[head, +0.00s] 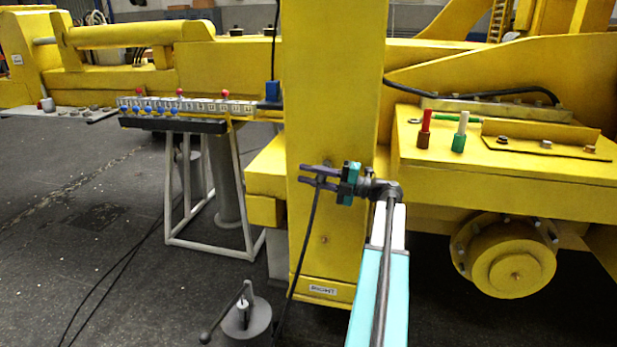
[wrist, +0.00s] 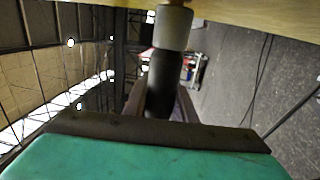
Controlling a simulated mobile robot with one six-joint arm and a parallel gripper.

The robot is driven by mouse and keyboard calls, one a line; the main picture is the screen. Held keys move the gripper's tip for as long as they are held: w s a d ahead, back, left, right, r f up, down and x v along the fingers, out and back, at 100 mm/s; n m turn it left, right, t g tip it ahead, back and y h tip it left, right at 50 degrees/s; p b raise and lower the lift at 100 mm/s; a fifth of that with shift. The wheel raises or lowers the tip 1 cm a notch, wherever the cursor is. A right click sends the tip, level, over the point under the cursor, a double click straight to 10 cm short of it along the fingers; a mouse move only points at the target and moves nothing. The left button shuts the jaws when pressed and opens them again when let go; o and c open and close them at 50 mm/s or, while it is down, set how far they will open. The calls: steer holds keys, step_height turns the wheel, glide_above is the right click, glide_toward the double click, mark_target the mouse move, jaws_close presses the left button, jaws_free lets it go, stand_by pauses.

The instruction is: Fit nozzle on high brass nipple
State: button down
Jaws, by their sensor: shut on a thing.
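My gripper (head: 318,178) is in front of the upright yellow column, at mid height. Its dark purple fingers are shut on the nozzle. In the wrist view the nozzle shows as a light grey cylinder (wrist: 173,28) with a dark lower part (wrist: 160,85) between the fingers. A thin black hose (head: 300,245) hangs down from the gripper. The nozzle's grey end is close to the yellow surface (wrist: 255,12). I cannot tell whether it touches the high brass nipple, which is mostly hidden. A small brass spot (head: 324,240) sits lower on the column.
The yellow column (head: 335,80) stands directly behind my gripper. A yellow ledge (head: 500,170) on the right carries a red peg (head: 426,120) and a white-and-green peg (head: 461,130). A valve rack (head: 185,107) stands left. A grey stand with a crank (head: 245,315) is on the floor.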

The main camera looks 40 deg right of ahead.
steer(key=shift+w+d, duration=0.15)
steer(key=shift+d, duration=0.1)
steer(key=c, duration=1.4)
jaws_free()
steer(key=b+v, duration=0.3)
steer(key=v, duration=1.1)
steer(key=shift+w, duration=0.1)
